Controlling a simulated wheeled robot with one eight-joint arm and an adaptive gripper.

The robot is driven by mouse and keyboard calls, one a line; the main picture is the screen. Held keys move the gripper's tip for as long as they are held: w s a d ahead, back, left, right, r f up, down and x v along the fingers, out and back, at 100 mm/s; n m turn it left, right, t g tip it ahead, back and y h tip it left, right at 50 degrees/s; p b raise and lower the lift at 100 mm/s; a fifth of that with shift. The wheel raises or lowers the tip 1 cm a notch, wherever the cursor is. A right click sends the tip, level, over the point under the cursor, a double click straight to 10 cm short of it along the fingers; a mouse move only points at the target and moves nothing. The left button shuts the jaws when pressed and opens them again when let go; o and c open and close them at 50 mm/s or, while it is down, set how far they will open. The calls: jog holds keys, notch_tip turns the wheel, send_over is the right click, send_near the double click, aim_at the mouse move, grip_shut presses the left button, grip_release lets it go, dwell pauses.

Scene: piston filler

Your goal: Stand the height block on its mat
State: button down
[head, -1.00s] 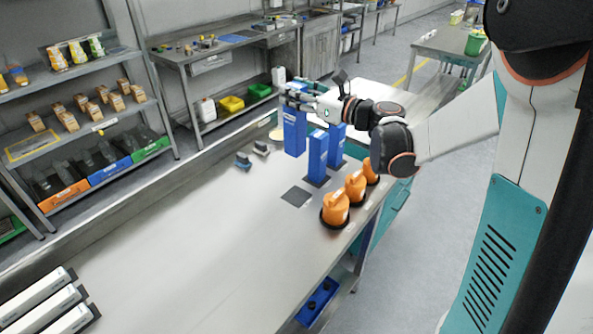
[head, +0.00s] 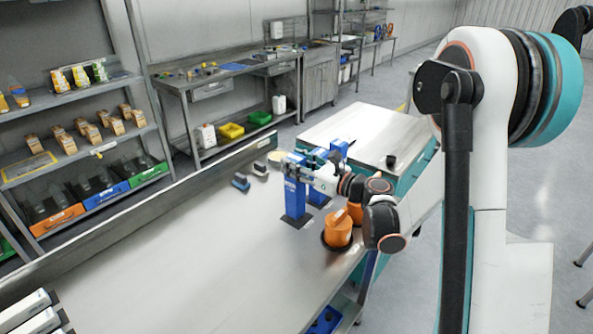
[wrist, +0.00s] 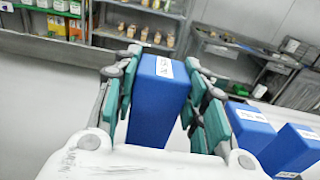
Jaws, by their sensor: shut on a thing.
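The height block (head: 294,201), a tall blue block with a white label, is upright between my gripper's fingers. In the wrist view the block (wrist: 157,105) fills the space between the green finger pads. My gripper (head: 296,167) is shut on the block's upper part. The block's foot is over the dark square mat (head: 302,223), and only the mat's edge shows. Foot and mat look very close or touching; I cannot tell whether the block's weight rests there.
Two more blue blocks (wrist: 250,127) (wrist: 291,150) stand to the right in the wrist view. Small dark-blue items (head: 240,182) lie behind.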

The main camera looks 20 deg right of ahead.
jog(key=shift+f, duration=0.5)
jog(key=shift+f, duration=0.15)
jog(key=c, duration=1)
grip_release()
jog(key=p+v, duration=0.2)
jog(key=v, duration=1)
